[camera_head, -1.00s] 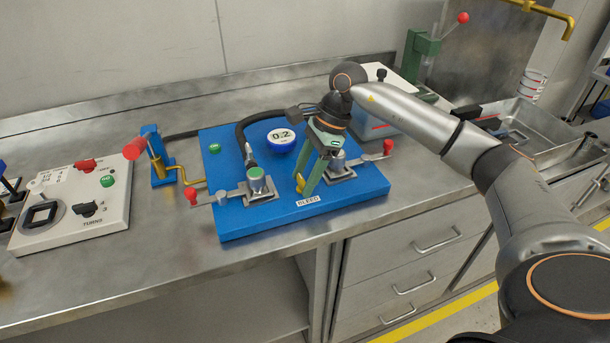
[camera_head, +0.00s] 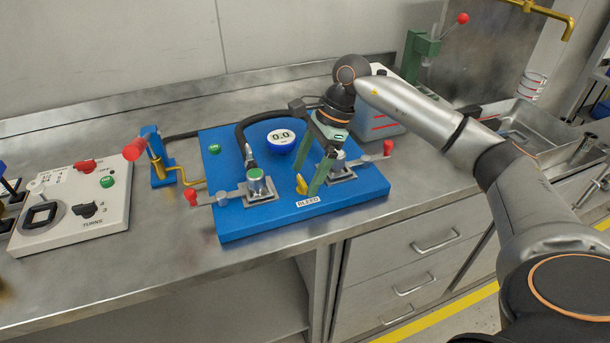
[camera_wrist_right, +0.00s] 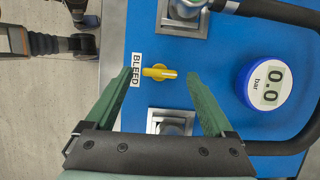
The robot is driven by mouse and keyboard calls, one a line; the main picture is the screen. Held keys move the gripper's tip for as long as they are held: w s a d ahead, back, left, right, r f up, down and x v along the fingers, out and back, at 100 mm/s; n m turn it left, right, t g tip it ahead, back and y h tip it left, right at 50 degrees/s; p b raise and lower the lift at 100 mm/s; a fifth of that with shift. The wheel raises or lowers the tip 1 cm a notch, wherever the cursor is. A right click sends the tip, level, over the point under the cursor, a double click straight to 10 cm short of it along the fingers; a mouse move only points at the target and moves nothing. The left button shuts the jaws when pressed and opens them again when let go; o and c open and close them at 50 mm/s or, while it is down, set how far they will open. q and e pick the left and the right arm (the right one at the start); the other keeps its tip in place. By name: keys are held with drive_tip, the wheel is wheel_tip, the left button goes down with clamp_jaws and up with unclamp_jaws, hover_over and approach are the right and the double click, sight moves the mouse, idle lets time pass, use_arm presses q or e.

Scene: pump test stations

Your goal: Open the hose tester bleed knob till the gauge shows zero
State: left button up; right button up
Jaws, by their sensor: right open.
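The blue hose tester board (camera_head: 235,222) lies on the steel bench. Its round gauge (camera_head: 281,138) reads 0.0; the right wrist view shows the gauge (camera_wrist_right: 267,86) as 0.0 bar. The yellow bleed knob (camera_head: 301,184) sits by the BLEED label (camera_head: 308,201) near the board's front edge. In the right wrist view the knob (camera_wrist_right: 159,73) points across between the fingers, touching neither. My right gripper (camera_head: 314,180) is open and empty, its green fingers (camera_wrist_right: 163,75) on either side of the knob. My left gripper is not in view.
Red-handled clamps flank the knob, the left clamp (camera_head: 257,186) with a green top. A brass-and-blue hand pump (camera_head: 160,160) and a white TURNS panel (camera_head: 68,235) stand left. A steel sink tray (camera_head: 550,135) is at right.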

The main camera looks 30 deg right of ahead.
drive_tip(key=v, duration=1.1)
drive_tip(key=shift+s+d, duration=0.1)
